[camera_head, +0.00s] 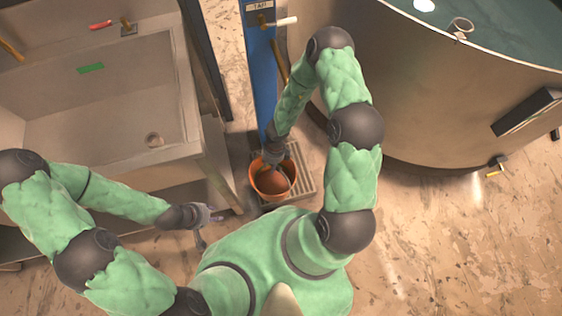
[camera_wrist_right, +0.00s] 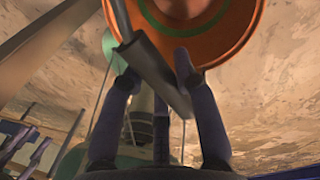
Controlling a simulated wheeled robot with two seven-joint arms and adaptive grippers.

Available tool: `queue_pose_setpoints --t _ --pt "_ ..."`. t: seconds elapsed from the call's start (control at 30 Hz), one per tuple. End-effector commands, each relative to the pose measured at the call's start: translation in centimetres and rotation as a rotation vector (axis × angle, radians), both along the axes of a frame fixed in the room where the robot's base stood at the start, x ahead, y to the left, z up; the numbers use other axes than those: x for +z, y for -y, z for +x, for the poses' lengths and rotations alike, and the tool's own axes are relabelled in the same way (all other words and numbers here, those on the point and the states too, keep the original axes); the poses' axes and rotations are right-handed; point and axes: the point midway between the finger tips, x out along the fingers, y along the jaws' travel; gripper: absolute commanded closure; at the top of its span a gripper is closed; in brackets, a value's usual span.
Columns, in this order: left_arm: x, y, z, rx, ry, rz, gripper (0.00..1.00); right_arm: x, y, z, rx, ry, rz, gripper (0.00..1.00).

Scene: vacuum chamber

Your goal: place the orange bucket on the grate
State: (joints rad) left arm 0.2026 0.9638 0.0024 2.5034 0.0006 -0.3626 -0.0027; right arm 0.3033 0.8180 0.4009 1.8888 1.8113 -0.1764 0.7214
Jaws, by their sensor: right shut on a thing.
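The orange bucket (camera_head: 271,183) is at the middle of the head view, in front of the blue post, and looks roughly upright. The grate (camera_head: 303,176) is a grey slatted square on the floor under and around it. I cannot tell whether the bucket touches the grate.
A large sink basin (camera_head: 110,115) stands at the left. A blue post (camera_head: 262,75) with a tap (camera_head: 280,22) rises behind the grate. A big round metal tank (camera_head: 430,95) is at the upper right. The floor at the lower right is clear.

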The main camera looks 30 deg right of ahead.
Motion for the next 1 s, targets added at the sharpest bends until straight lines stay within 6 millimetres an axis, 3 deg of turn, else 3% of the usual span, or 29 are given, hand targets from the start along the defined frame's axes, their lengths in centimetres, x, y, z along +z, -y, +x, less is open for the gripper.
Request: queue_pose_setpoints --t 0.6,0.83,1.0 --pt "-0.1 0.0 0.0 0.0 0.0 0.0 0.6 -1.4 -0.5 -1.5 -0.482 0.002 -0.001 1.0" --pt "-0.1 0.0 0.0 0.0 0.0 0.0 0.6 -1.8 -0.4 -1.5 -0.547 0.0 -0.001 1.0" --pt "-0.4 0.0 0.0 0.0 0.0 0.0 0.6 -2.6 1.1 -0.7 -0.554 -0.002 -0.002 1.0"
